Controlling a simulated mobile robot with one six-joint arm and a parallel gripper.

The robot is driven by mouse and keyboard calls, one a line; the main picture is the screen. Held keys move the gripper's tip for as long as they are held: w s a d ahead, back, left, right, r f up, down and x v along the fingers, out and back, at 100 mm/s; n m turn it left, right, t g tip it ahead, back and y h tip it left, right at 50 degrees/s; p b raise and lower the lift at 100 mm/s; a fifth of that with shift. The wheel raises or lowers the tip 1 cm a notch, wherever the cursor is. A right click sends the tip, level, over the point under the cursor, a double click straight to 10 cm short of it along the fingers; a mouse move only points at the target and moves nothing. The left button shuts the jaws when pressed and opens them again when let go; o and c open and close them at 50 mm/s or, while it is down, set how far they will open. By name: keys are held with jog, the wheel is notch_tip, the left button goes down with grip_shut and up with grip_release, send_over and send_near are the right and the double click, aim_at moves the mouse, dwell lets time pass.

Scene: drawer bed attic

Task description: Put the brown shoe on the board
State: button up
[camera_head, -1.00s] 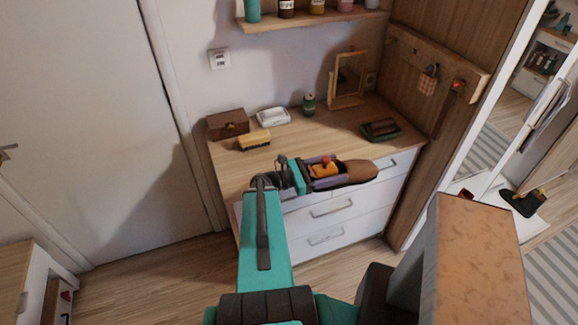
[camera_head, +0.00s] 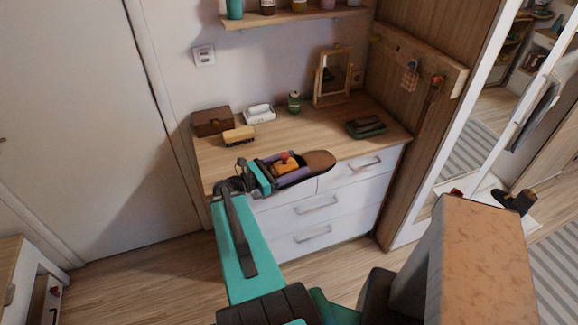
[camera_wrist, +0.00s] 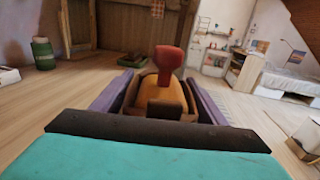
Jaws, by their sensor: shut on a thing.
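My gripper (camera_head: 283,168) is shut on the brown shoe (camera_head: 318,161) and holds it sole-down over the front edge of the dresser top; I cannot tell whether it touches. The toe points right. In the wrist view, the purple fingers flank a yellow-orange piece with a red knob (camera_wrist: 168,60); they hide most of the shoe. I cannot pick out the board for sure. A dark green tray (camera_head: 372,133) with brown things on it lies at the dresser's right. It also shows in the wrist view (camera_wrist: 118,90).
The dresser top (camera_head: 300,135) bears a brown box (camera_head: 211,121), a yellow brush (camera_head: 239,135), a white box (camera_head: 259,114), a green can (camera_head: 294,102) and a framed mirror (camera_head: 333,78). Its middle is clear. A wooden panel stands right. A dark object (camera_head: 514,201) lies on the far right.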

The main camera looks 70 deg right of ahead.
jog(key=w+a+n+t+h+b, duration=0.1)
jog(key=w+a+n+t, duration=0.15)
jog(key=w+a, duration=0.6)
jog(key=w+a+n+t+h+b, duration=0.2)
jog(key=w+a+t, duration=0.25)
jog(key=w, duration=0.75)
jog(key=w+a+n+t+h+b, duration=0.1)
jog(key=w+a+n+t, duration=0.2)
jog(key=w+a, duration=0.55)
jog(key=w+a+n+t+y+b, duration=0.1)
jog(key=w+a+t, duration=0.3)
jog(key=a, duration=0.7)
jog(key=w+a+n+t+y+b, duration=0.1)
jog(key=w+a+n+t, duration=0.3)
jog(key=a, duration=0.7)
jog(key=w+a+r+n+t+y+b, duration=0.1)
jog(key=w+a+t, duration=0.3)
jog(key=w+a, duration=0.4)
jog(key=a+n+y+b, duration=0.1)
jog(key=a, duration=0.3)
jog(key=shift+n, duration=0.35)
jog(key=shift+w+d, duration=0.1)
jog(key=shift+d, duration=0.1)
